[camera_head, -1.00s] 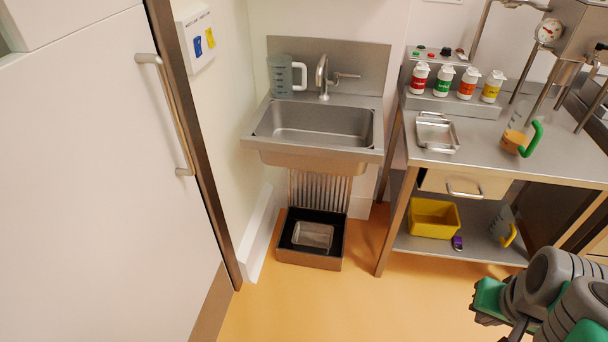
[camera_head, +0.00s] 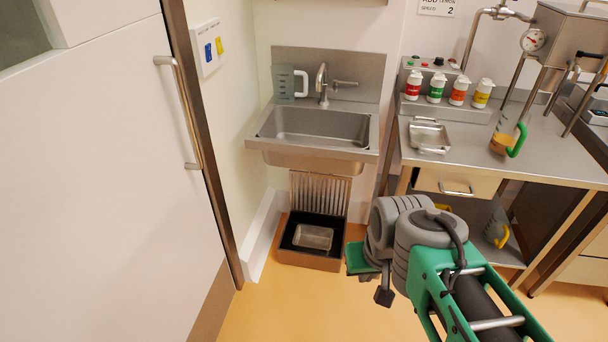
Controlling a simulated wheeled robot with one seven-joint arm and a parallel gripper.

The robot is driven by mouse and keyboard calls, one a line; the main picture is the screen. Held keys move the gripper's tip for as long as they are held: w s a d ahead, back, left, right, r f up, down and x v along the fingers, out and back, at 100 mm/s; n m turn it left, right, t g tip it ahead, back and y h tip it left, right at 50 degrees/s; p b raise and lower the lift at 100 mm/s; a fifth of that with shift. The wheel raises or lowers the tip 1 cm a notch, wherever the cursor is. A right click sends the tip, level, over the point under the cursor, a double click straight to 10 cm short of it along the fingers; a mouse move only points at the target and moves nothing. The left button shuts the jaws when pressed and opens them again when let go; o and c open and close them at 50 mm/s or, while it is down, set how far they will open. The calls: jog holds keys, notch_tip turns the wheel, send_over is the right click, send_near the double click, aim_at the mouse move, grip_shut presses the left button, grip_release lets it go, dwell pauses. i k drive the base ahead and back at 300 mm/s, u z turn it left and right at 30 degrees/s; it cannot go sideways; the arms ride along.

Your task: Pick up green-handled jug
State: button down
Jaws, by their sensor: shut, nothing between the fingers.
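The green-handled jug (camera_head: 508,136) stands upright on the steel worktable at the right. It is clear, with an orange-brown content at the bottom, and its green handle faces right. My gripper (camera_head: 384,296) is low in front of the table, to the left of and well below the jug, with nothing held. Its fingers are small and dark in this view, partly hidden by my own wrist.
The worktable (camera_head: 560,171) also holds a metal tray (camera_head: 429,137) and several bottles in a row. A sink (camera_head: 318,128) with a grey jug (camera_head: 284,84) stands left. A yellow-handled jug (camera_head: 497,232) sits on the lower shelf. The hopper (camera_head: 568,40) rises behind.

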aim_at(510, 134)
jog(key=z, duration=1.5)
jog(key=k, duration=0.3)
jog(key=z, duration=0.7)
jog(key=i, duration=0.25)
jog(key=u, duration=1.25)
jog(key=i, duration=1.35)
jog(key=u, duration=1.55)
jog(key=i, duration=0.25)
jog(key=u, duration=0.25)
